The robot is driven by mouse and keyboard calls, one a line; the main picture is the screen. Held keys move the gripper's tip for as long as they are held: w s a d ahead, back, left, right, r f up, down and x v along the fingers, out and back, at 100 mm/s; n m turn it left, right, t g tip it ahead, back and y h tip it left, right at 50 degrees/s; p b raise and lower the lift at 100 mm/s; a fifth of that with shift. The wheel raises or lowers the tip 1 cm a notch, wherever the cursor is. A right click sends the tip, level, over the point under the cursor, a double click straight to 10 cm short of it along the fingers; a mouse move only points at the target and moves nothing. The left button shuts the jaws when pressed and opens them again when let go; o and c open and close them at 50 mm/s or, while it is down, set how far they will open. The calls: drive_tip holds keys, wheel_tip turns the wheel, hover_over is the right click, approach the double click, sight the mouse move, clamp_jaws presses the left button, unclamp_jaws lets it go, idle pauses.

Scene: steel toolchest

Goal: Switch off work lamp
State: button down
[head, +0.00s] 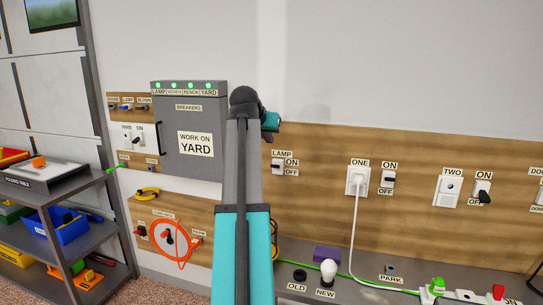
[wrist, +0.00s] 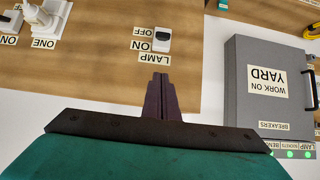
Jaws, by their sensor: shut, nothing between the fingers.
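The lamp switch (head: 277,167) is a small white wall switch on the wooden board, labelled LAMP, with ON above OFF at its right. It also shows upside down in the wrist view (wrist: 162,42). I cannot tell its lever position clearly. My gripper (head: 272,138) is shut and empty, up and slightly left of the switch in the head view, partly hidden by my arm. In the wrist view, its closed fingers (wrist: 160,82) point toward the switch, with a gap in the picture between them. The work lamp itself is not identifiable.
The grey breaker box (head: 188,145), with several green lights on top, stands left of my arm. A socket ONE (head: 357,180) with a white plug and cable is to the right. A white bulb (head: 328,270) stands on the bench below.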

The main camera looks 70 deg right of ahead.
drive_tip(key=shift+d, duration=0.1)
drive_tip(key=p, duration=0.3)
hover_over(274, 166)
drive_tip(key=d, duration=0.1)
wheel_tip(274, 166, down, 6)
drive_tip(key=shift+w+d+f, duration=0.1)
drive_tip(key=shift+a+f, duration=0.65)
drive_tip(key=shift+f, duration=0.25)
drive_tip(key=shift+a+f+p, duration=0.3)
drive_tip(key=shift+f+p, duration=0.05)
drive_tip(key=shift+f, duration=0.55)
